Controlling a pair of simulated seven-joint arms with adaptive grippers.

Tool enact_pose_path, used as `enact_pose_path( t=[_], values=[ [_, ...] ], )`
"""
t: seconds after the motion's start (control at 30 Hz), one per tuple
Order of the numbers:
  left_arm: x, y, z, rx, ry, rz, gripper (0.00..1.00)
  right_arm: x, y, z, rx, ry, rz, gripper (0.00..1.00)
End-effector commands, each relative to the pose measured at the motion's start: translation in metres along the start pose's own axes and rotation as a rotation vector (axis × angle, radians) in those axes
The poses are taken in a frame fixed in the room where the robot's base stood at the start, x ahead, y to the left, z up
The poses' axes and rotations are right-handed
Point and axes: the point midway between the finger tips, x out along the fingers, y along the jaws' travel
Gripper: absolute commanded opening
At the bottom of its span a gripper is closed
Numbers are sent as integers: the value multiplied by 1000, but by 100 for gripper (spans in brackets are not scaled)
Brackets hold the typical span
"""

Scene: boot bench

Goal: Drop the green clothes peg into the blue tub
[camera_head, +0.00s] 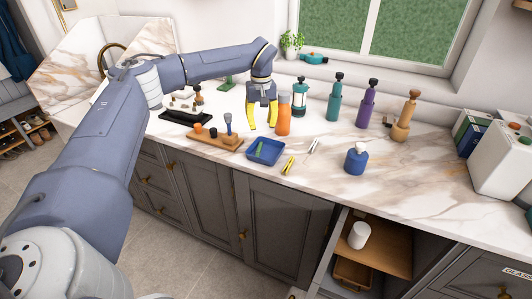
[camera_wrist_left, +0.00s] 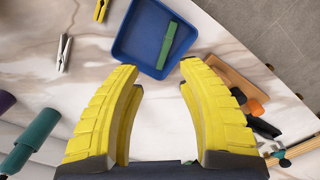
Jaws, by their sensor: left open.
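The blue tub (camera_head: 273,155) sits on the marble counter near its front edge, and it also shows at the top of the left wrist view (camera_wrist_left: 138,38). The green clothes peg (camera_wrist_left: 167,45) lies inside the tub, towards one side; it shows small in the head view (camera_head: 260,149). My left gripper (camera_head: 262,122) is open and empty above the counter, behind the tub in the head view. In the left wrist view its yellow fingers (camera_wrist_left: 159,72) are spread, with the tub beyond their tips. No right gripper shows.
A yellow peg (camera_head: 288,165) and a pale peg (camera_head: 313,146) lie right of the tub. A wooden board (camera_head: 216,140) stands to its left. An orange bottle (camera_head: 283,115) stands close beside my left gripper. A blue dispenser (camera_head: 356,159) stands further right.

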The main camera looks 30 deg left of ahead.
Motion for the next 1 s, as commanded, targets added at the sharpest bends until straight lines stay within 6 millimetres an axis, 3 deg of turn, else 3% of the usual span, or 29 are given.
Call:
enact_pose_path(
  t=[0.1, 0.4, 0.63, 1.0],
  values=[
    [-24, 1, 0, 1, 2, 2, 38, 0, 0, 0, 0, 0, 0, 100],
    [-66, 0, 0, -1, 1, 1, 38, 0, -1, 0, 0, 0, -1, 100],
    [-80, 0, 0, 1, 0, 0, 38, 0, -1, 0, 0, 0, -1, 100],
    [-82, 0, 0, 1, -1, 0, 38, 0, -1, 0, 0, 0, -1, 100]
  ],
)
